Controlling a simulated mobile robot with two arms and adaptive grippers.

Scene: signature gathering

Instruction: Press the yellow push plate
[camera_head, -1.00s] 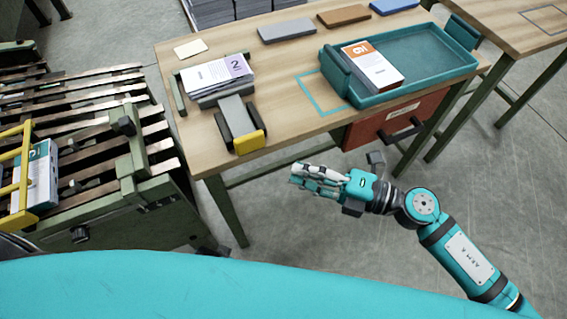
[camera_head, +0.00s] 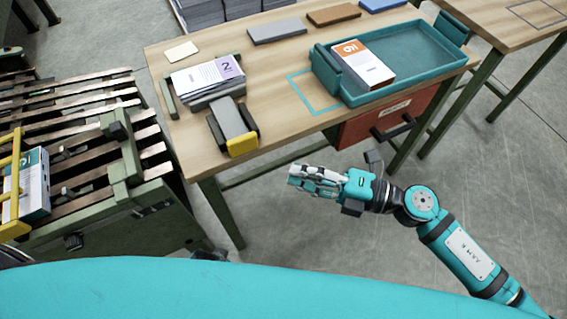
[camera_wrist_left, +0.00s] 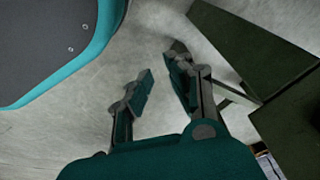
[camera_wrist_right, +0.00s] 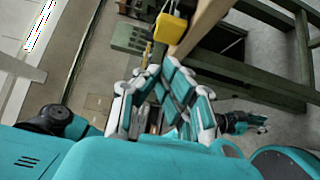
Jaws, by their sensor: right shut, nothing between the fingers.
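The yellow push plate (camera_head: 242,144) is on the front end of a small grey slide with dark sides, at the front edge of the wooden table. It also shows at the top of the right wrist view (camera_wrist_right: 171,28), beyond my fingertips. My right gripper (camera_head: 293,176) is shut and empty. In the head view it is to the right of the plate and nearer me, in front of the table edge and apart from the plate. My left gripper (camera_wrist_left: 160,68) is open and empty above the floor in the left wrist view; it is not in the head view.
A stack of booklets marked 2 (camera_head: 208,76) lies behind the slide. A teal tray (camera_head: 425,75) holds an orange and white booklet (camera_head: 364,63). A red drawer (camera_head: 385,118) hangs under the table. A slatted green rack (camera_head: 85,150) stands at left.

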